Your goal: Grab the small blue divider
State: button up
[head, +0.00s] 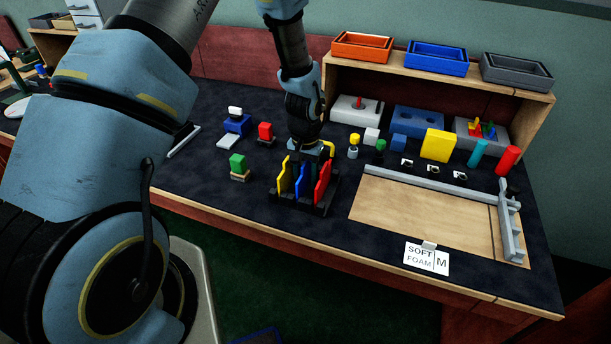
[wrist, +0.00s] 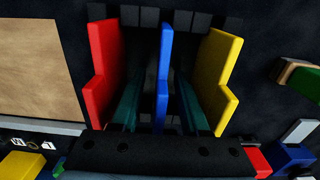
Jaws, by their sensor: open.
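The small blue divider (head: 303,186) stands upright in a black slotted rack (head: 292,203), between a yellow divider (head: 284,177) and a red divider (head: 323,180). In the wrist view the blue divider (wrist: 164,75) is seen nearly edge-on in the middle. My gripper (wrist: 160,98) is open, with one teal finger on each side of the blue divider. Gaps show between the fingers and the blue divider. In the head view my gripper (head: 308,152) is right above the rack, and its fingertips are mostly hidden by the dividers.
Red (wrist: 102,65) and yellow (wrist: 217,75) dividers stand close outside my fingers. A green block (head: 238,165) lies left of the rack. A framed wooden board (head: 425,215) lies to the right. Coloured blocks and a wooden shelf (head: 340,75) stand behind. The dark tabletop left of the rack has free room.

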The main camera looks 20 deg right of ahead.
grip_shut()
dwell(0.8)
